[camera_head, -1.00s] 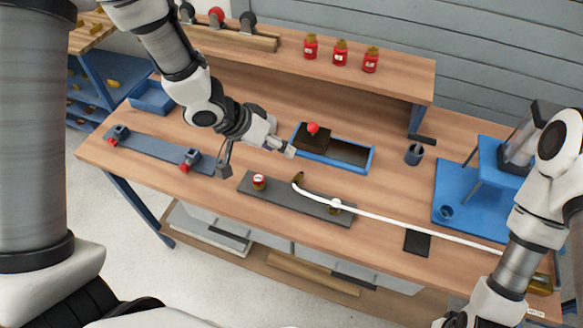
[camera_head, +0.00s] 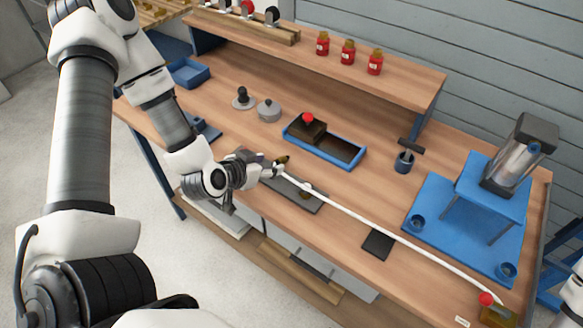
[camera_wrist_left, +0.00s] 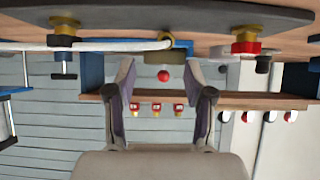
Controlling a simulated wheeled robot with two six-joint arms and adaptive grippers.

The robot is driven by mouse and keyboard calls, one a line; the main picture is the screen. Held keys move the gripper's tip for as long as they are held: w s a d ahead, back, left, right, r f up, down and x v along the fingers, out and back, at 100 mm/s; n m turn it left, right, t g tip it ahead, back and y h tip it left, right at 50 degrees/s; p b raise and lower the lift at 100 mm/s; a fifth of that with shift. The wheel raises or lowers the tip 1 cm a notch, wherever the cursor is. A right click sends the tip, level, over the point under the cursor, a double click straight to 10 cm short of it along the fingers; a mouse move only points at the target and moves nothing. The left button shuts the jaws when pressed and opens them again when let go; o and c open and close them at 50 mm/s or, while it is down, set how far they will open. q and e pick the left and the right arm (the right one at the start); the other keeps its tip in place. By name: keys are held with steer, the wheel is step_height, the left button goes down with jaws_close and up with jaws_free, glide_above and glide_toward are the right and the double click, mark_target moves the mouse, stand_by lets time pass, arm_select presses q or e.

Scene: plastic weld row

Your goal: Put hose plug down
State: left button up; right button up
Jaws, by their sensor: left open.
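The hose plug, a brass-coloured end piece (camera_head: 282,160), sits at the left end of the white hose (camera_head: 370,222), by the dark grey strip (camera_head: 312,201). In the left wrist view the brass end (camera_wrist_left: 166,38) shows just beyond my fingers, with the hose (camera_wrist_left: 110,46) running left. My left gripper (camera_head: 273,170) is right beside the plug in the head view. Its fingers (camera_wrist_left: 160,68) are open and apart in the left wrist view, with nothing visible clamped between them. Whether a finger touches the plug cannot be told. My right gripper is out of view.
A blue tray (camera_head: 338,159) holding a dark block with a red knob (camera_head: 307,118) lies behind. A blue mat (camera_head: 447,242) with a stand is at the right. Red jars (camera_head: 347,52) line the shelf. A black pad (camera_head: 378,244) lies near the front edge.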

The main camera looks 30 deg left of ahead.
mark_target(278, 161)
arm_select(q)
steer(key=x, duration=0.7)
steer(key=shift+w+a+f, duration=0.1)
steer(key=shift+a+f, duration=0.15)
steer(key=shift+f, duration=0.05)
steer(key=shift+w+a+f, duration=0.1)
steer(key=shift+a, duration=0.05)
jaws_close()
